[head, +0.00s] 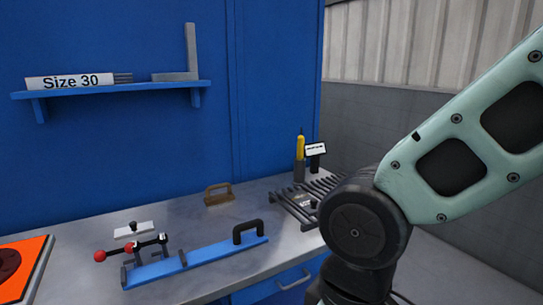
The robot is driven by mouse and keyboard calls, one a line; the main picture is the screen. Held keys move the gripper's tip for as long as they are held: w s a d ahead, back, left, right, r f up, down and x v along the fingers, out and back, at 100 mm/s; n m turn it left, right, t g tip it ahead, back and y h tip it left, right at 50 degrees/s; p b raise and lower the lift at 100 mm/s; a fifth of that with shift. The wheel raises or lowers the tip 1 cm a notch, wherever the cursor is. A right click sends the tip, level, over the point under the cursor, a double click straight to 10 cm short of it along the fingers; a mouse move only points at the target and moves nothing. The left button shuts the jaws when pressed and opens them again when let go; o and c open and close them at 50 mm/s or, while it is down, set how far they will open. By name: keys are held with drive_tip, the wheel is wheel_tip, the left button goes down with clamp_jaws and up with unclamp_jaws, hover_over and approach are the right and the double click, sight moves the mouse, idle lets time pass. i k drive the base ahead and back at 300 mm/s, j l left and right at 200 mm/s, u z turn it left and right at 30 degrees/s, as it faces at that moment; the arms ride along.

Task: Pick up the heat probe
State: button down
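A yellow tool with a dark tip (300,146) stands upright in a grey holder (299,172) at the back right of the workbench. It looks like the heat probe, but it is too small to be sure. A small black device with a white display (316,150) stands just to its right. My arm fills the right side of the head view, in front of the bench's right end. My gripper is out of the picture, so its state and what it may hold do not show.
A dark slatted rack (292,209) lies in front of the holder. A blue fixture with a black handle (190,262), a red-knobbed clamp (133,246) and a brown handled block (218,194) are on the bench (90,234). An orange panel (20,268) is at left. A blue shelf (130,87) hangs above.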

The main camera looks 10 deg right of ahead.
sight(300, 139)
drive_tip(key=z, duration=0.3)
drive_tip(key=u, duration=1.8)
drive_tip(key=z, duration=1.8)
drive_tip(key=i+j+u, duration=0.2)
drive_tip(key=i, duration=0.2)
drive_tip(key=i+j+u, duration=0.25)
drive_tip(key=i, duration=0.2)
drive_tip(key=i+u, duration=0.2)
drive_tip(key=i, duration=0.2)
